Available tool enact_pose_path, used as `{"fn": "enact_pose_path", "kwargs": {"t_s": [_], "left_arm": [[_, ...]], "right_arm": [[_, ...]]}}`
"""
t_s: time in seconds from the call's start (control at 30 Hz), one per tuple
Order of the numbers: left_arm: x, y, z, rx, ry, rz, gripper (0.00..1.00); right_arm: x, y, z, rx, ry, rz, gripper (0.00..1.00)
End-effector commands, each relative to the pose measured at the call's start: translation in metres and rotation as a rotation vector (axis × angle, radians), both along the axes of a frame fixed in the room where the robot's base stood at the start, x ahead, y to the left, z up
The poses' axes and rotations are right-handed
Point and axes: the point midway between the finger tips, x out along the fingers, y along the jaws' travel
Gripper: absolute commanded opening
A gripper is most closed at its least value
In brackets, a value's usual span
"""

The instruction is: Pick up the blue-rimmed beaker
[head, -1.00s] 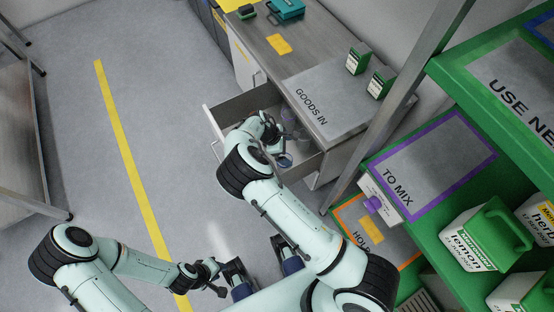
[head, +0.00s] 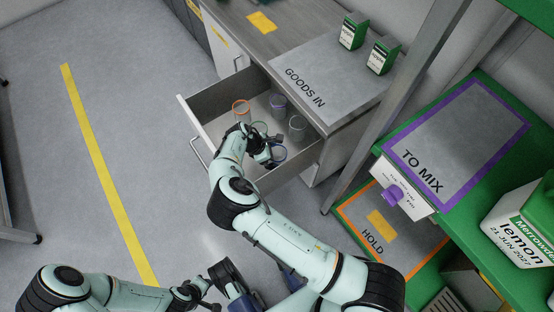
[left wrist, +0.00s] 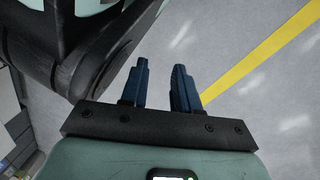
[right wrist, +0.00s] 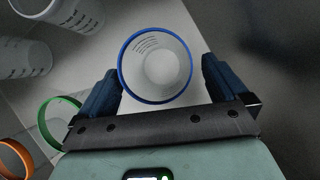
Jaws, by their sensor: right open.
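The blue-rimmed beaker (head: 279,154) stands in the open drawer, near its right front part, partly hidden by my right gripper in the head view. In the right wrist view the blue-rimmed beaker (right wrist: 157,66) is seen from above, its round rim in the gap between the two blue fingers. My right gripper (right wrist: 158,72) is open, one finger on each side of the beaker, with a small gap showing at the right finger. I cannot tell how far down the fingers reach. My left gripper (left wrist: 161,75) is open and empty above the floor.
The GOODS IN mat (head: 325,85) lies above. A metal post (head: 385,110) and green shelving stand to the right.

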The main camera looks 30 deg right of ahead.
Motion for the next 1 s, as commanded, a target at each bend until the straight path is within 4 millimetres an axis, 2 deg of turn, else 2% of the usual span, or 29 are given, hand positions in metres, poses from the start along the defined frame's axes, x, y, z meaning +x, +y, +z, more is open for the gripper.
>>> {"fn": "enact_pose_path", "kwargs": {"t_s": [0.03, 0.2, 0.47, 0.5, 0.67, 1.0], "left_arm": [[-0.007, 0.001, -0.008, -0.001, 0.025, 0.003, 0.3], [-0.022, 0.003, -0.017, -0.004, 0.072, 0.007, 0.3], [-0.025, 0.003, -0.017, -0.005, 0.081, 0.007, 0.3], [-0.025, 0.003, -0.017, -0.005, 0.081, 0.007, 0.3], [-0.024, 0.003, -0.017, -0.005, 0.08, 0.007, 0.3], [-0.023, 0.003, -0.016, -0.005, 0.076, 0.006, 0.3]], "right_arm": [[0.0, -0.005, -0.011, -0.003, 0.003, -0.001, 1.0], [-0.002, -0.015, -0.027, -0.001, 0.002, 0.0, 1.0], [-0.003, -0.016, -0.029, 0.0, 0.0, -0.001, 1.0], [-0.003, -0.016, -0.029, 0.0, 0.0, -0.001, 0.97], [-0.003, -0.016, -0.029, 0.0, 0.0, -0.001, 0.45], [-0.003, -0.016, -0.027, 0.0, 0.0, -0.001, 0.45]]}}
